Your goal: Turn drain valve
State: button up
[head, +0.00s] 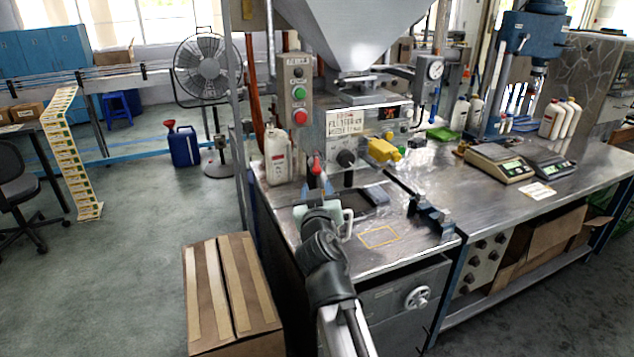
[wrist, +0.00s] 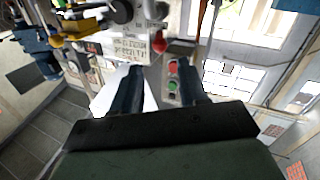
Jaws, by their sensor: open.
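My gripper (head: 330,212) is over the left part of the metal bench in front of the filling machine. In the wrist view its two dark blue fingers (wrist: 160,88) stand apart with nothing between them. A small valve with a red handle (head: 317,166) is on the machine's front, behind my gripper in the head view. A grey handwheel (head: 417,297) is on the cabinet front below the bench, apart from my gripper. I cannot tell which of these is the drain valve. The filling machine's label plate (head: 344,122) also shows, inverted, in the wrist view (wrist: 132,47).
A control box with red and green buttons (head: 300,100) stands left of the machine. A yellow fitting (head: 383,150) juts out at the right. A white bottle (head: 277,156) stands on the bench's left side. A cardboard box (head: 230,290) is on the floor, left of my arm.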

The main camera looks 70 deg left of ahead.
jog(key=shift+s+d, duration=0.1)
jog(key=shift+d, duration=0.2)
